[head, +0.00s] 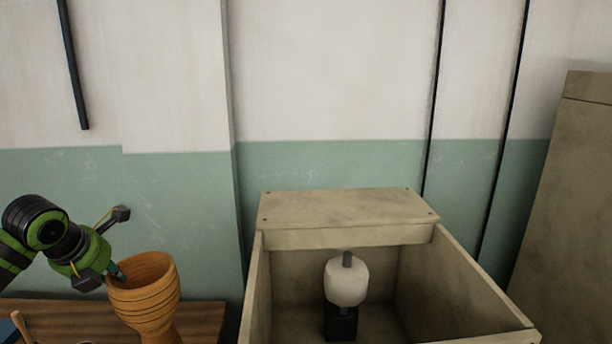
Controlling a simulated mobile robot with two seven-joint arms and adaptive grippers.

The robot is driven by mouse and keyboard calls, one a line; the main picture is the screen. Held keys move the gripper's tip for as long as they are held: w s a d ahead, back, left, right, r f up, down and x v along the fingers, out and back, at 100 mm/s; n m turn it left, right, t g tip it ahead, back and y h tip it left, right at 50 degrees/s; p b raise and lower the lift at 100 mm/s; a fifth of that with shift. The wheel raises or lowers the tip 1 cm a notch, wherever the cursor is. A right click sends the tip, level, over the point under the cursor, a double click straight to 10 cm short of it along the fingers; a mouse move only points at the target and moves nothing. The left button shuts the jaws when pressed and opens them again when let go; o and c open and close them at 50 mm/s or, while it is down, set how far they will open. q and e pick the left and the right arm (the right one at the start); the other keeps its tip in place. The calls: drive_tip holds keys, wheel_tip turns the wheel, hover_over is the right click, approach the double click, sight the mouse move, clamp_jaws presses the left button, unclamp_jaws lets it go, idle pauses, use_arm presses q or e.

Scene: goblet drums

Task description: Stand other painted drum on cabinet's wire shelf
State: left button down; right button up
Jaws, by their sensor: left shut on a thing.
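An orange-brown goblet drum (147,291) with dark rings around its bowl is at the lower left, upright or nearly so. Its foot is cut off by the bottom edge. My left gripper (116,270), green and black, comes in from the left and is shut on the drum at the left side of its rim. The drum's bowl partly hides the fingertips. I cannot tell whether the drum rests on the wooden surface or is held above it. No wire shelf is recognisable in this view. My right gripper is not in view.
A wooden surface (204,314) lies behind the drum, with a stick-like thing (24,328) at its left. An open-topped wooden box (345,208) stands in the middle, holding a white rounded thing (346,284) on a black base. A tall tan panel (575,200) stands at right.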

sight(149, 300)
use_arm(q)
drive_tip(key=d+f+m+h, duration=0.1)
drive_tip(key=d+m, duration=0.1)
drive_tip(key=m, duration=0.1)
drive_tip(key=s+d+f+m+g+h, duration=0.1)
drive_tip(key=d+m+h, duration=0.1)
drive_tip(key=d+m, duration=0.1)
drive_tip(key=s+d+f+m+h+p, duration=0.1)
drive_tip(key=d+m+h, duration=0.1)
drive_tip(key=d+m, duration=0.1)
drive_tip(key=shift+s+d+f+g, duration=0.15)
drive_tip(key=shift+d+f+g, duration=0.05)
drive_tip(key=shift+d+g, duration=0.1)
drive_tip(key=s+d+f+m+g+y+p, duration=0.1)
drive_tip(key=s+d+m+g, duration=0.4)
drive_tip(key=m, duration=0.9)
drive_tip(key=s+d+f+m+g+y+p, duration=0.1)
drive_tip(key=s+d+m+g, duration=0.5)
drive_tip(key=m, duration=0.8)
drive_tip(key=shift+s+d+f+g+y+p, duration=0.3)
drive_tip(key=shift+s+d+y+p, duration=0.4)
drive_tip(key=shift+s+d+y, duration=0.95)
drive_tip(key=shift+s+a+r+h, duration=0.1)
drive_tip(key=shift+s+a+h, duration=0.15)
drive_tip(key=shift+a+h, duration=0.2)
drive_tip(key=shift+s, duration=0.1)
